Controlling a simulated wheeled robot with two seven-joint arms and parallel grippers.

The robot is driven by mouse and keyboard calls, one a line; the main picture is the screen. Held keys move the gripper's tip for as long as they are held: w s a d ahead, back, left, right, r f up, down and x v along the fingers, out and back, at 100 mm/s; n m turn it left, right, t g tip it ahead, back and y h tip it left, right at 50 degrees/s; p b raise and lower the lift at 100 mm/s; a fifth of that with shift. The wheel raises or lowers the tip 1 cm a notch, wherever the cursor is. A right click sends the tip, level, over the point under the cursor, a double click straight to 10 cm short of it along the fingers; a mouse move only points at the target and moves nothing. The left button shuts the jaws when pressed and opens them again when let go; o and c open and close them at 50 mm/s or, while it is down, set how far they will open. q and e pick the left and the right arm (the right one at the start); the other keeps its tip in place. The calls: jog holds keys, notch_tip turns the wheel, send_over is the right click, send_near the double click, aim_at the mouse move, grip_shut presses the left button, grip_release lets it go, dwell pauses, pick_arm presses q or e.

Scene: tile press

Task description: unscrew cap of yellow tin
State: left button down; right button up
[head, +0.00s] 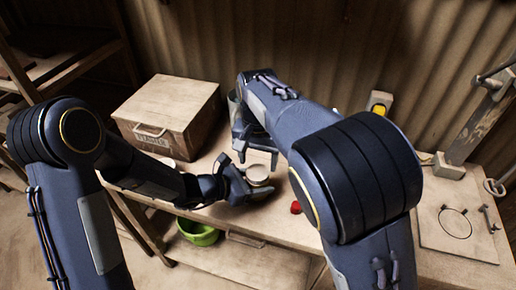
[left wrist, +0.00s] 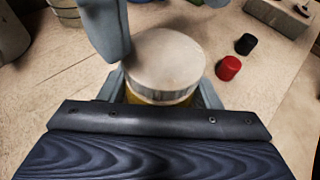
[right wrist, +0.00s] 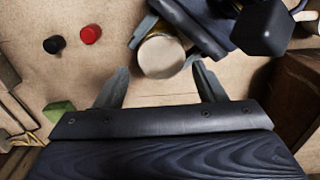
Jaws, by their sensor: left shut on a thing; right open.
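The yellow tin (left wrist: 160,98) stands on the workbench with a pale round cap (left wrist: 165,58) on top; the cap's rim is ridged and silvery. In the head view the tin (head: 257,174) is small and partly hidden by my grippers. My left gripper (head: 247,184) is shut on the tin's body, its fingers on either side below the cap. My right gripper (right wrist: 160,86) is open, fingers wide apart and empty. In the right wrist view the cap (right wrist: 160,56) lies just beyond the gap between its fingertips. One right finger shows close beside the cap in the left wrist view.
A red cylinder (left wrist: 229,67) and a black cylinder (left wrist: 245,44) stand apart from the tin on the bench. A wooden box (head: 168,112) is at the back left. A green bowl (head: 198,232) sits on the shelf below. A flat plate (head: 457,228) lies at the right.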

aim_at(259, 172)
jog(key=shift+f, duration=1.95)
jog(key=c, duration=0.8)
pick_arm(q)
jog(key=shift+w, duration=0.1)
pick_arm(e)
jog(key=n, duration=0.3)
jog(key=shift+d, duration=0.15)
pick_arm(q)
jog(key=shift+a, duration=0.1)
pick_arm(e)
jog(key=shift+r, duration=0.15)
jog(key=shift+r, duration=1)
jog(key=shift+r, duration=0.1)
